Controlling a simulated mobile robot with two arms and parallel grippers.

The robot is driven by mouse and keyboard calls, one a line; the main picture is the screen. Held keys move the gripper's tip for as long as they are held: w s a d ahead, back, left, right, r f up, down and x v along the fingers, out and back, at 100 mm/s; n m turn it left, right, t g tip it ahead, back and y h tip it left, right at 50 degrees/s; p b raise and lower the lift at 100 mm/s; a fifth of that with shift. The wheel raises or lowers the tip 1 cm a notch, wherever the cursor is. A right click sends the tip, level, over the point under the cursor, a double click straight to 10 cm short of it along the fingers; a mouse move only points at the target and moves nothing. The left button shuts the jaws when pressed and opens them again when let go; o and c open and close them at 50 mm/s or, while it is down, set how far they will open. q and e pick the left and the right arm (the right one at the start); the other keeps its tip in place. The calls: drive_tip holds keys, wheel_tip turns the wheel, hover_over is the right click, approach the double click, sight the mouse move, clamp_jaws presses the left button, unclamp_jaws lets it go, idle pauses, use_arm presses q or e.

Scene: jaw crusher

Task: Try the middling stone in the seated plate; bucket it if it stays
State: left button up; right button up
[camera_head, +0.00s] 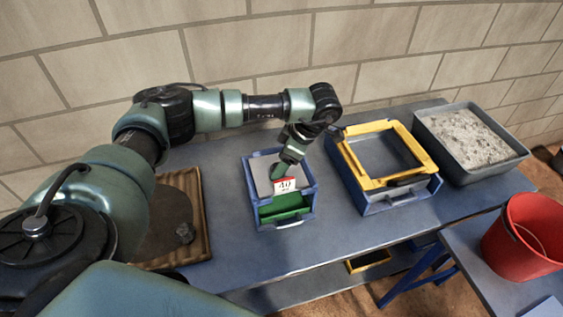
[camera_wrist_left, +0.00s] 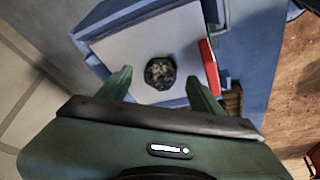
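A dark, rough stone (camera_wrist_left: 160,72) rests on a pale grey plate (camera_wrist_left: 125,50) in the left wrist view. In the head view the plate (camera_head: 261,172) lies in the top of a blue box with a red-edged "40" sign (camera_head: 286,185). My left gripper (camera_wrist_left: 162,88) is open, with one green finger on each side of the stone and gaps between. In the head view the gripper (camera_head: 278,174) hides the stone. I cannot tell whether the stone sits in an opening. A red bucket (camera_head: 527,238) stands at the right. My right gripper may be the dark green part at the right edge.
A green drawer (camera_head: 285,207) is at the blue box's front. To its right stands a blue box with a yellow frame (camera_head: 415,145), then a grey tray of gravel (camera_head: 423,121).

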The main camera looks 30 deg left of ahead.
use_arm(q)
drive_tip(key=shift+w+d+r+b, duration=0.1)
drive_tip(key=shift+d+r+b, duration=0.2)
drive_tip(key=shift+r, duration=0.15)
drive_tip(key=b+v, duration=0.2)
drive_tip(key=v, duration=0.3)
drive_tip(key=shift+r, duration=0.2)
drive_tip(key=shift+w+d+r, duration=0.1)
drive_tip(key=shift+d+r, duration=0.1)
drive_tip(key=shift+r, duration=0.45)
